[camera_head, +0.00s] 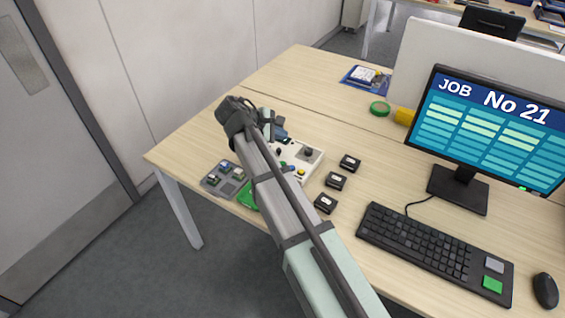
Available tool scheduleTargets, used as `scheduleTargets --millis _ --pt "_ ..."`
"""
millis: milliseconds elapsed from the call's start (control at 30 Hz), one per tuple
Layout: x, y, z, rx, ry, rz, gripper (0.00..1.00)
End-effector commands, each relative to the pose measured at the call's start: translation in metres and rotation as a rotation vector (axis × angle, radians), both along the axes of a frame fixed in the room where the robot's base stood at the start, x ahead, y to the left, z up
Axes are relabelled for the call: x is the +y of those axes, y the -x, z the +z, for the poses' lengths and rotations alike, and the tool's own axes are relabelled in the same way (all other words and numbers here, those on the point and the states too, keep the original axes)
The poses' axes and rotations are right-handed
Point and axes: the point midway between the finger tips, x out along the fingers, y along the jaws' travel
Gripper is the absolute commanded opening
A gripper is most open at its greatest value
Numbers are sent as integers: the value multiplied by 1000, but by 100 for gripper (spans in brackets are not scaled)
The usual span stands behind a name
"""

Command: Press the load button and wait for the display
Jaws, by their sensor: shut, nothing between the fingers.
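A white control box (312,163) lies on the desk, partly hidden behind my arm. It carries a dark knob (309,152) and a small yellow button (301,171); no label is readable, so I cannot tell which control is the load button. The monitor (487,130) at right is lit and reads "JOB No 21" above rows of pale and teal bars. My gripper (280,134) is shut and empty, at the box's far left side. Its tips are small and partly hidden by my arm, so I cannot tell whether they touch anything.
A grey tray (209,184) with small parts sits at the desk's left edge, beside a green item (246,196). Several small black modules, one here (336,181), lie right of the box.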

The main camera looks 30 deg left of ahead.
Motion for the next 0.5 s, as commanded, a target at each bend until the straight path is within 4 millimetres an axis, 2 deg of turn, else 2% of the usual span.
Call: scheduleTargets --millis 233,500 --pt "0 0 -10 1 0 -1 0" --pt "-1 1 -41 3 0 -2 0"
